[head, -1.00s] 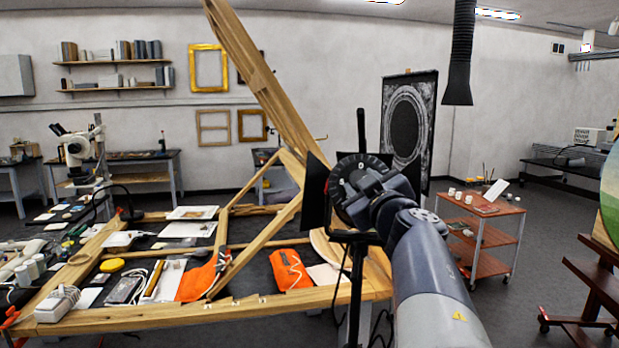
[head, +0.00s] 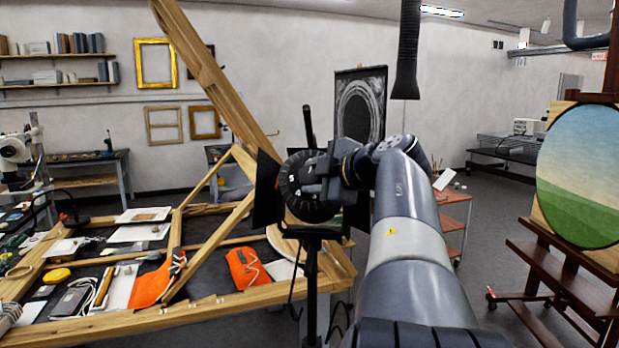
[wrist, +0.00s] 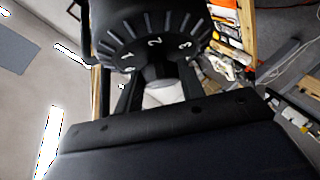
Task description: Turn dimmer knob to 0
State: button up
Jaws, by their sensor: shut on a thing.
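The dimmer knob is part of a round black dial (head: 293,190) with white numerals, on the back of a black lamp on a stand. In the head view a 5 and a 4 show on the dial's left side. My gripper (head: 322,178) is at the dial's right side. In the wrist view its fingers (wrist: 158,82) are shut on the knob's dark grip at the dial's near edge. The pointer is not clear.
A long wooden worktable (head: 200,312) with tools and orange cloths lies left of the lamp. Black lamp flaps (head: 266,195) stand beside the dial. A red cart (head: 452,215) is behind my arm, and an easel with a painting (head: 583,170) stands at right.

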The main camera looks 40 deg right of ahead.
jog(key=shift+n+g, duration=0.3)
jog(key=shift+n, duration=0.3)
jog(key=o, duration=1)
jog(key=shift+r, duration=0.1)
jog(key=b+v, duration=0.1)
jog(key=v, duration=0.9)
jog(key=shift+s+d+r, duration=0.15)
jog(key=shift+s+r, duration=0.1)
jog(key=shift+s, duration=0.05)
jog(key=shift+w, duration=0.1)
